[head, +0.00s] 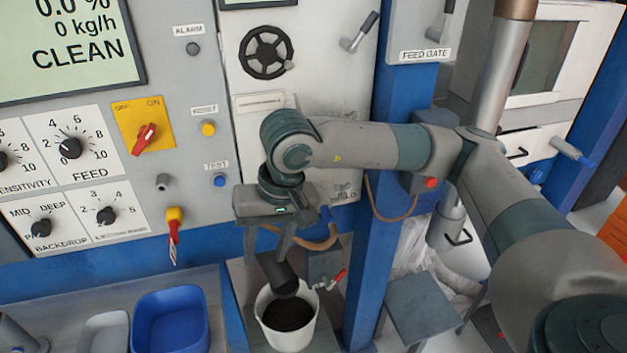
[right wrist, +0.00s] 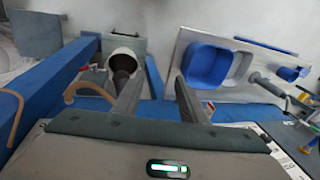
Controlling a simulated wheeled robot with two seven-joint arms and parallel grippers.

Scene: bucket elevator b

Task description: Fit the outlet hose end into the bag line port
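My right gripper (head: 266,257) hangs fingers down in front of the machine's lower panel, above a white bucket. Its two fingers stand apart with nothing between them, also in the right wrist view (right wrist: 160,78). A short dark tube (head: 280,277) slants down into the bucket just beyond the fingers; in the right wrist view (right wrist: 122,63) it is beside the left finger. I cannot tell if this is the outlet hose end. A tan hose (head: 318,245) curves behind the gripper, and another (head: 392,216) loops across the blue post. No port is clearly identifiable. My left gripper is not in view.
The white bucket (head: 267,305) holds dark material. A red-handled valve (head: 333,281) stands close to its right. The blue post (head: 371,270) rises right of it. A blue bin (head: 140,322) is at lower left. A small grey platform (head: 420,298) stands right.

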